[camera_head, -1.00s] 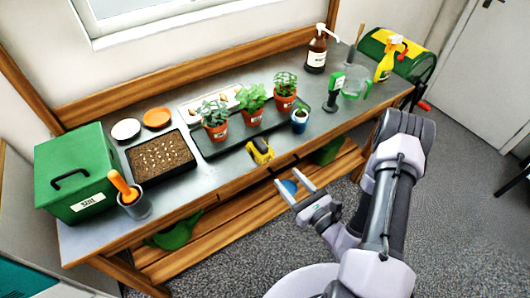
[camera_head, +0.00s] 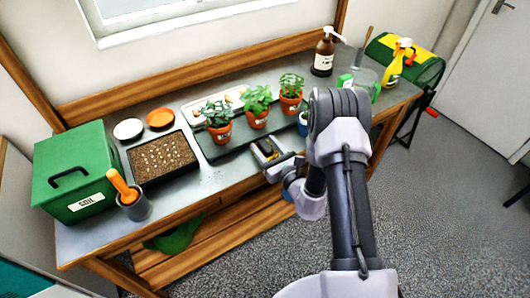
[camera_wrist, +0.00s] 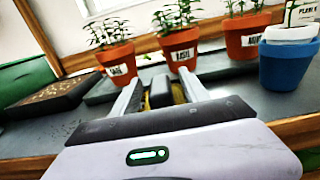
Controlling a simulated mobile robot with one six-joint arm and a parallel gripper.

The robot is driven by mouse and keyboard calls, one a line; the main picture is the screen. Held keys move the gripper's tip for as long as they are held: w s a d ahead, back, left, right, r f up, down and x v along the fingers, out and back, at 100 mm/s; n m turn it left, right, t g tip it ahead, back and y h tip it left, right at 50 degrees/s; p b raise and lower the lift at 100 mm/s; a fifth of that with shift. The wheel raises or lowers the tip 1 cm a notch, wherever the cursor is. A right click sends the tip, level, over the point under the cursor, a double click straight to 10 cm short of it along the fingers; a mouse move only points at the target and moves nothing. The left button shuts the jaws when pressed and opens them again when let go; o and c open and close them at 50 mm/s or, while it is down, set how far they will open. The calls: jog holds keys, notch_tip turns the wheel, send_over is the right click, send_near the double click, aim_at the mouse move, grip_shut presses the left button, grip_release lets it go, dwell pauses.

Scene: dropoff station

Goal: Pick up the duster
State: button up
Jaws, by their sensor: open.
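A small yellow and black object (camera_head: 266,147), which looks like the duster, sits near the front edge of the bench, in front of the potted plants. My gripper (camera_head: 270,156) is at it, open, with the fingers reaching toward the pots. In the wrist view the two fingers of my gripper (camera_wrist: 160,88) stand apart on either side of the yellow and black object (camera_wrist: 160,94). Its lower part is hidden behind the gripper body. I cannot tell whether either finger touches it.
Labelled terracotta pots (camera_head: 218,130) stand on a dark mat just beyond. A blue pot (camera_wrist: 288,64) is close on the right. A seed tray (camera_head: 162,158), a green soil box (camera_head: 78,172) and a cup with an orange-handled tool (camera_head: 135,207) are left. A spray bottle (camera_head: 398,62) is right.

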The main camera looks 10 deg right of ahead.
aim_at(265, 145)
grip_shut()
jog(key=shift+r+p, duration=0.35)
jog(key=shift+r, duration=0.2)
notch_tip(265, 145, up, 3)
jog(key=shift+f+p, duration=0.15)
jog(key=shift+p, duration=0.55)
jog(key=r+v, duration=0.1)
jog(key=v, duration=1.5)
jog(key=shift+r+p, duration=0.2)
jog(key=shift+p, duration=0.2)
